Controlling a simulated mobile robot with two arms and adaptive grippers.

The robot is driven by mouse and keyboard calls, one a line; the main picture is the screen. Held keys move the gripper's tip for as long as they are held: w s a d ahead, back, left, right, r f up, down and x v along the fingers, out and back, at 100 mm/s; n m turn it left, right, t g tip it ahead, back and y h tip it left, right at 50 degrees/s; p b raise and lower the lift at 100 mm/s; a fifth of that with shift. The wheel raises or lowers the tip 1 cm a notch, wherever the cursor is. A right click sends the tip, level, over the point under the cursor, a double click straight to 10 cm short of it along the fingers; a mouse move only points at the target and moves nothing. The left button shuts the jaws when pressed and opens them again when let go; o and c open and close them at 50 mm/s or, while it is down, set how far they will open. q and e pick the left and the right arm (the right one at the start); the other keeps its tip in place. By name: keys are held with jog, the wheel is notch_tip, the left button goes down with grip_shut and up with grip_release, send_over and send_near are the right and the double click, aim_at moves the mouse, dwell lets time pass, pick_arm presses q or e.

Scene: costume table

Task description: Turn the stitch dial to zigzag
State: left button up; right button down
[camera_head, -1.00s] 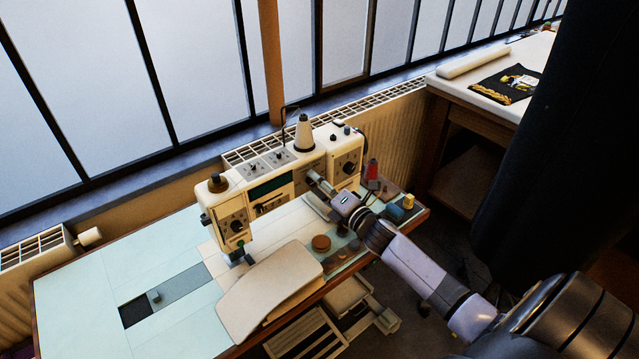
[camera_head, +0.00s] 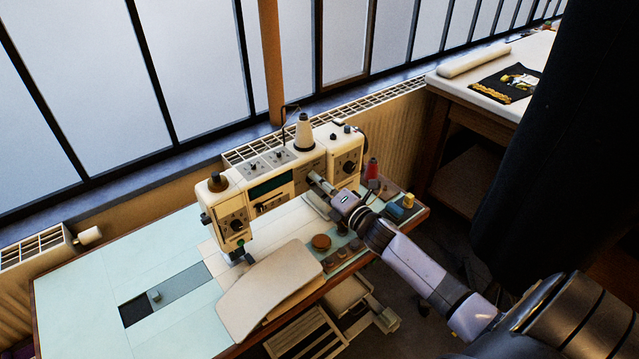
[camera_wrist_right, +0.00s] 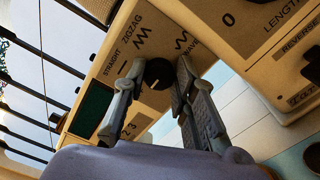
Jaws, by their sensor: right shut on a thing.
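The cream sewing machine (camera_head: 237,222) stands on the pale table in the head view. Its stitch dial (camera_wrist_right: 158,71) is a small black knob on the front panel, seen in the right wrist view. Printed labels around it read STRAIGHT, ZIGZAG and WAVE, with stitch symbols. A small pale mark shows on the knob's lower edge, away from the ZIGZAG label; its exact setting is hard to read. My right gripper (camera_head: 318,182) is at the panel, its two fingers shut on the dial from both sides. In the head view the gripper hides the dial. My left gripper is out of view.
A second dial (camera_head: 347,167) sits on the machine's right end, near the LENGTH label. A thread cone (camera_head: 304,134) stands on top. A red spool (camera_head: 372,169) and small items lie to the right. A cream board (camera_head: 268,287) lies in front.

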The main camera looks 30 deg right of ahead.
jog(key=shift+m, duration=0.3)
jog(key=m+p, duration=0.1)
jog(key=m, duration=0.6)
jog(key=m+p, duration=0.1)
jog(key=m, duration=0.7)
jog(key=m+p, duration=0.2)
jog(key=m, duration=0.6)
jog(key=shift+a+f, duration=0.2)
jog(key=shift+f, duration=0.2)
jog(key=c, duration=1.3)
grip_release()
jog(key=shift+s, duration=0.15)
